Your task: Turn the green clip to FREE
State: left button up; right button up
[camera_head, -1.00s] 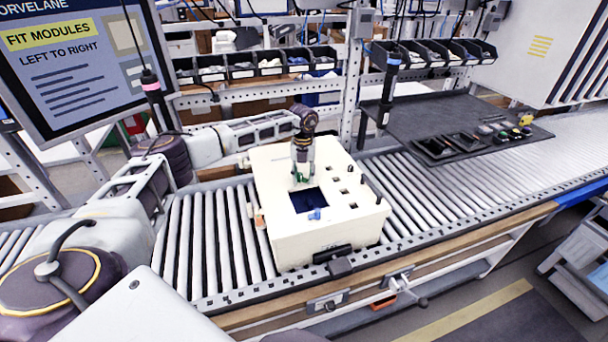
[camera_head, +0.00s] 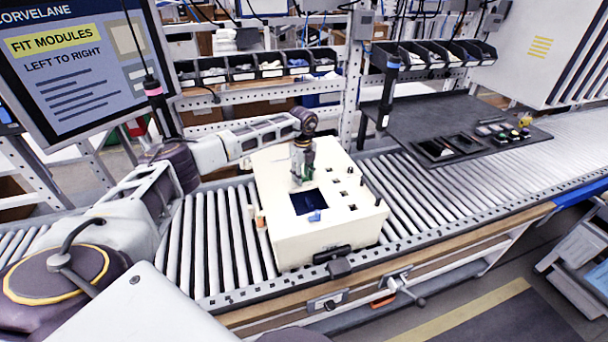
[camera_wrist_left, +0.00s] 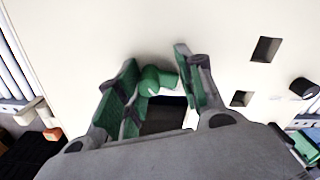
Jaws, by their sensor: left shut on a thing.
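The green clip (camera_wrist_left: 158,79) shows in the left wrist view as a short rounded green piece beside a dark opening in a cream panel. My left gripper (camera_head: 302,180) points down onto the top of the cream box (camera_head: 290,241), just behind its large dark square opening (camera_head: 310,201). In the left wrist view my left gripper (camera_wrist_left: 160,75) has its green-padded fingers on both sides of the clip, shut on it. The fingers hide most of the clip in the head view, and its setting cannot be read. My right gripper is not in view.
The box stands on a roller conveyor (camera_head: 225,240). A blue piece (camera_head: 315,216) sits at the opening's front edge. Small square holes and black posts (camera_head: 377,202) line the box's right side. A dark tray with parts (camera_head: 480,140) lies at the back right.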

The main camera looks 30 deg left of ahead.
pick_arm(q)
jog(key=shift+s+a+f+n, duration=0.25)
jog(key=shift+s+f+n, duration=0.05)
jog(key=shift+n, duration=0.3)
jog(key=o, duration=0.6)
jog(key=shift+o, duration=1.4)
jog(key=shift+s+r, duration=0.1)
jog(key=shift+r, duration=0.1)
jog(key=shift+d+r, duration=0.1)
jog(key=shift+d, duration=0.05)
jog(key=shift+w+r, duration=0.25)
jog(key=shift+r, duration=0.45)
notch_tip(320, 180, up, 10)
jog(key=shift+r, duration=0.2)
jog(key=shift+s, duration=0.1)
